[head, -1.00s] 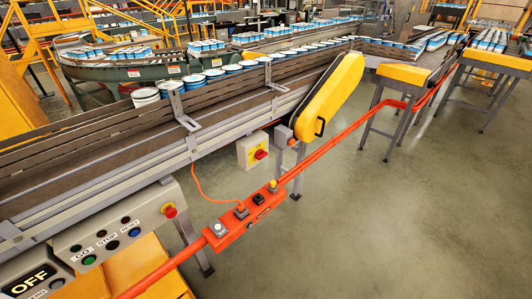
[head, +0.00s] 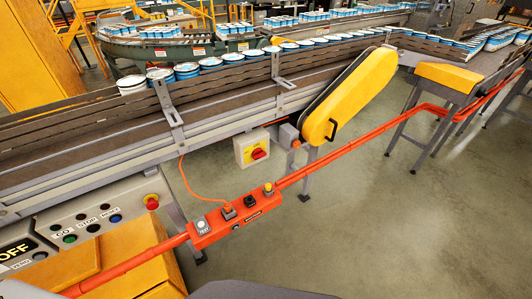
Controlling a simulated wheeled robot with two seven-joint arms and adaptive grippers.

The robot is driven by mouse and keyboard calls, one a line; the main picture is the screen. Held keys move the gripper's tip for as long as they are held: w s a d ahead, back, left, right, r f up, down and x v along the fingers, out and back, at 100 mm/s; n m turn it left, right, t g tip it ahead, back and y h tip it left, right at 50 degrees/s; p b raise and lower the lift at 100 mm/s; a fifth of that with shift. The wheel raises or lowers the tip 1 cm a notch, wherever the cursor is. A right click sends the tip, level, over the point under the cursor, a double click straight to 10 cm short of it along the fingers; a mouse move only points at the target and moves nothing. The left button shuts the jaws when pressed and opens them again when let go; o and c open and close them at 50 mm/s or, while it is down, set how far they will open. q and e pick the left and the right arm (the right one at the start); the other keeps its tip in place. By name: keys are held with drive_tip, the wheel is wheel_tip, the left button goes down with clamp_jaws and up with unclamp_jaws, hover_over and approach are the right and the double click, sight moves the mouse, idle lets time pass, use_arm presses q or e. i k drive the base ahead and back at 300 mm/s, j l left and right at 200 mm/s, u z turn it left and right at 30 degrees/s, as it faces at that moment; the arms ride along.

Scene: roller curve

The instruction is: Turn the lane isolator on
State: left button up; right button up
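A likely lane isolator is the pale box (head: 243,143) with a red rotary knob (head: 259,154) on a yellow plate. It hangs under the front rail of the conveyor, left of the yellow guard. The knob is too small to read its setting for sure. Neither gripper shows in the head view, and nothing touches the knob. Dark grey rounded shapes at the bottom edge look like parts of my own arms.
An orange rail with a button box (head: 236,221) crosses in front of and below the isolator. A control panel (head: 95,220) with a red stop button (head: 151,201) stands at the left. The yellow guard (head: 350,95) is to the right. Open floor (head: 390,220) lies at the lower right.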

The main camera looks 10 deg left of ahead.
sight(258, 154)
drive_tip(key=i+l, duration=0.15)
drive_tip(key=l, duration=0.2)
drive_tip(key=i+l+u, duration=0.15)
drive_tip(key=l, duration=0.25)
drive_tip(key=i+l, duration=0.2)
drive_tip(key=l, duration=0.2)
drive_tip(key=i+l+u, duration=0.15)
drive_tip(key=l, duration=0.2)
drive_tip(key=i+l, duration=0.15)
drive_tip(key=l, duration=0.25)
drive_tip(key=u, duration=0.05)
